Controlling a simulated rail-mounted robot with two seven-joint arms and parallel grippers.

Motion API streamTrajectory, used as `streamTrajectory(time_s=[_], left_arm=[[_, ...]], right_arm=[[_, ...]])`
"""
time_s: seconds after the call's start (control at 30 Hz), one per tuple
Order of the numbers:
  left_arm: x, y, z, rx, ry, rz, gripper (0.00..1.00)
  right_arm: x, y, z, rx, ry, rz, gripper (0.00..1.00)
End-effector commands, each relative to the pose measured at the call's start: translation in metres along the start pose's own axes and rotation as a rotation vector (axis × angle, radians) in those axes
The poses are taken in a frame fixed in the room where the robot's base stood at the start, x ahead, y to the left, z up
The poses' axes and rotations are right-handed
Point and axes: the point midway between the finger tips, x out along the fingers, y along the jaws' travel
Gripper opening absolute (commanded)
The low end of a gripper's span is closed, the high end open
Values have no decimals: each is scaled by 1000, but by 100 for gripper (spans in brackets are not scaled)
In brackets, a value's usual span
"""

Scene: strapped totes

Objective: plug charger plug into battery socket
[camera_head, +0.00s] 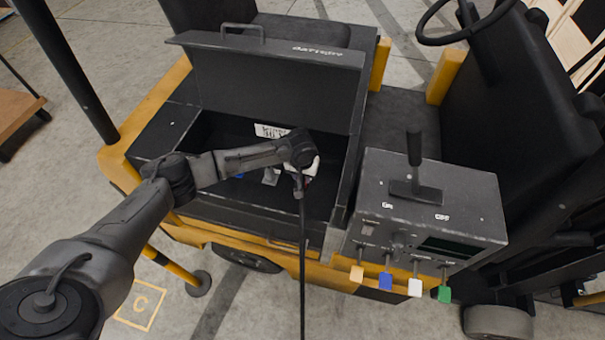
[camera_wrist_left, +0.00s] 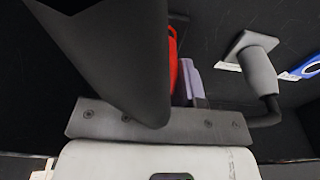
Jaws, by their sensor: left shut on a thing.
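My left gripper (camera_head: 303,172) reaches into the open battery compartment (camera_head: 190,137) of the yellow and black truck. It is shut on the charger plug, mostly hidden by the wrist in the head view. The plug's black cable (camera_head: 302,250) hangs from the gripper over the compartment's front edge. In the left wrist view, a red part (camera_wrist_left: 172,58) and a lavender part (camera_wrist_left: 193,82) show behind a dark part close to the camera. A grey connector (camera_wrist_left: 257,70) with a dark cable stands to their right. I cannot make out the socket opening or any contact. My right gripper is not in view.
The raised lid (camera_head: 275,85) stands behind the compartment. A grey control box (camera_head: 430,205) with a black lever (camera_head: 414,150) and several coloured knobs stands close on the right. A white label (camera_head: 270,131) is on the inner back wall. A blue ring marking (camera_wrist_left: 311,68) shows at the right.

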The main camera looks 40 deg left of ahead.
Motion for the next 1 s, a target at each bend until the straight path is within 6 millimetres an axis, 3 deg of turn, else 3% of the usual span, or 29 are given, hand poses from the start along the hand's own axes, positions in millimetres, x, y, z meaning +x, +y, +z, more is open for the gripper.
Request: streamTrajectory(time_s=[0.3, 1.0], left_arm=[[-1, 0, 0, -1, -1, 1, 0], [3, 0, 0, 0, 0, 0, 0]], right_arm=[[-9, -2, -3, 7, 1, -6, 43], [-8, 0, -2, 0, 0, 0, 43]])
